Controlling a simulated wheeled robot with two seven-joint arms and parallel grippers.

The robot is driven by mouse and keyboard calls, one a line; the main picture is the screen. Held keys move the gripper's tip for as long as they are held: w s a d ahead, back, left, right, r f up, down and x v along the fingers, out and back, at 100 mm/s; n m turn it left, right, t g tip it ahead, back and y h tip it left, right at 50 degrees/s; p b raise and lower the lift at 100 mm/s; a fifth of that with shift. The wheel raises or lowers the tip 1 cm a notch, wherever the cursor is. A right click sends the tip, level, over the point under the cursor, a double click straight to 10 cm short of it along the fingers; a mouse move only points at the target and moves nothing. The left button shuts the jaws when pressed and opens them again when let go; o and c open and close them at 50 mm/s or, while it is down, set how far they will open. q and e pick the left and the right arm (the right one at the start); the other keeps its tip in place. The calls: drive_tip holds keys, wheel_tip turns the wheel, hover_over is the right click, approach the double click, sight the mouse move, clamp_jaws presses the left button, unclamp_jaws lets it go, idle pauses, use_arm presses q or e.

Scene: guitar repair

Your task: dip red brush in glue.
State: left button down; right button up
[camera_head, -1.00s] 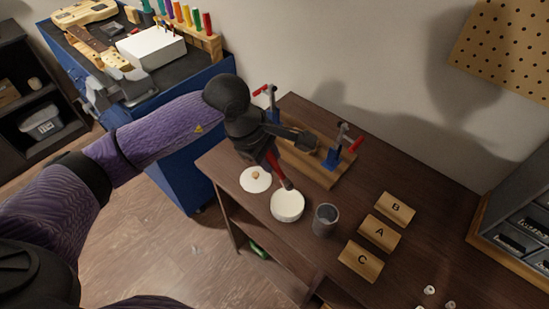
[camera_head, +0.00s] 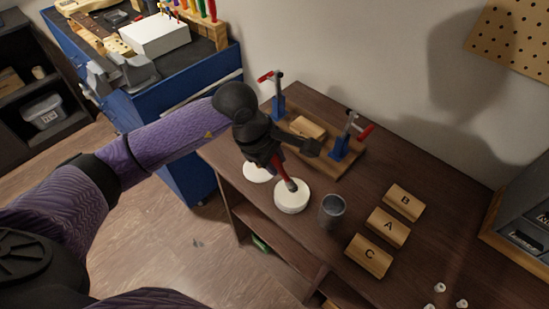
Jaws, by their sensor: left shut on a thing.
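My left gripper (camera_head: 271,158) is shut on the red brush (camera_head: 282,169), above the dark wooden table. The brush points down and right, and its tip is at the top of the round white glue pot (camera_head: 292,197). I cannot tell how deep the tip sits in the pot. A white round lid (camera_head: 257,173) lies on the table just left of the pot, partly hidden by my gripper. My right gripper is not in view.
A grey metal cup (camera_head: 332,209) stands right of the pot. Wooden blocks marked B (camera_head: 403,201), A (camera_head: 388,227) and C (camera_head: 369,255) lie further right. A wooden board with blue clamps (camera_head: 340,150) stands behind. A blue workbench (camera_head: 165,95) is at the back left.

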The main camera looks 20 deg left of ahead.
use_arm(q)
drive_tip(key=shift+f+b, duration=0.65)
drive_tip(key=shift+b, duration=0.1)
idle(1.5)
wheel_tip(320, 180, up, 7)
drive_tip(key=p, duration=0.4)
drive_tip(key=shift+r+p, duration=0.1)
drive_tip(key=shift+p, duration=0.3)
